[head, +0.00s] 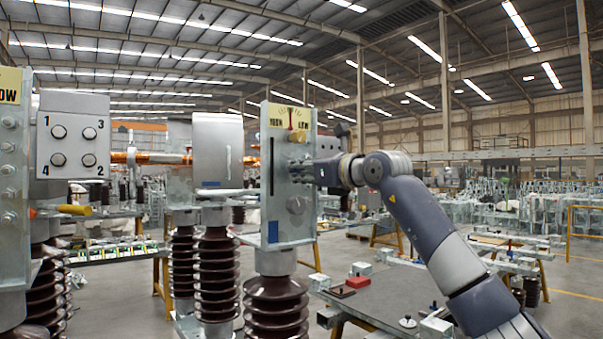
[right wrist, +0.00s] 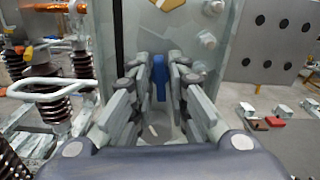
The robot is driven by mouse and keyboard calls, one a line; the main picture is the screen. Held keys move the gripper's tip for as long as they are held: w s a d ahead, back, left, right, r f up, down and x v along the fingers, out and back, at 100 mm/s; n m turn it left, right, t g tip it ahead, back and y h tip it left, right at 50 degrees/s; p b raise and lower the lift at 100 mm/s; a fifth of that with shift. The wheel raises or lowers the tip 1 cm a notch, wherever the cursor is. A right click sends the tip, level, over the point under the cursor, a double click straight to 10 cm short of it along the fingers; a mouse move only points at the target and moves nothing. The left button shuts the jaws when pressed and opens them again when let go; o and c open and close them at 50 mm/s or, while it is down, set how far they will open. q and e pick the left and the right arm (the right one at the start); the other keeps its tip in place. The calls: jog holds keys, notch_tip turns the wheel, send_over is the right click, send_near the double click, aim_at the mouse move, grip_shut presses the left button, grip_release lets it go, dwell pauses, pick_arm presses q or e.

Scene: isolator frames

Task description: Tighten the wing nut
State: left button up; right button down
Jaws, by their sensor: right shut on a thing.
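In the right wrist view, a blue upright piece that looks like the wing nut (right wrist: 159,76) stands between the fingertips of my right gripper (right wrist: 160,82), in front of a grey metal plate (right wrist: 205,15). The fingers close on it from both sides; their exact contact is hard to make out. In the head view my right gripper (head: 303,173) reaches in from the right, up against the galvanized plate (head: 283,225) with the yellow LOW label. The wing nut cannot be made out there. My left gripper is not in view.
Brown ribbed insulators (head: 275,304) stand below the plate. A grey box with numbered buttons (head: 73,165) and a yellow-handled lever (head: 74,210) are at left. A workbench (head: 385,292) with a red block (head: 357,282) is at lower right.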

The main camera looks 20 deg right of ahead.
jog(key=shift+f, duration=0.15)
jog(key=c, duration=1.5)
grip_release()
jog(key=v, duration=1.2)
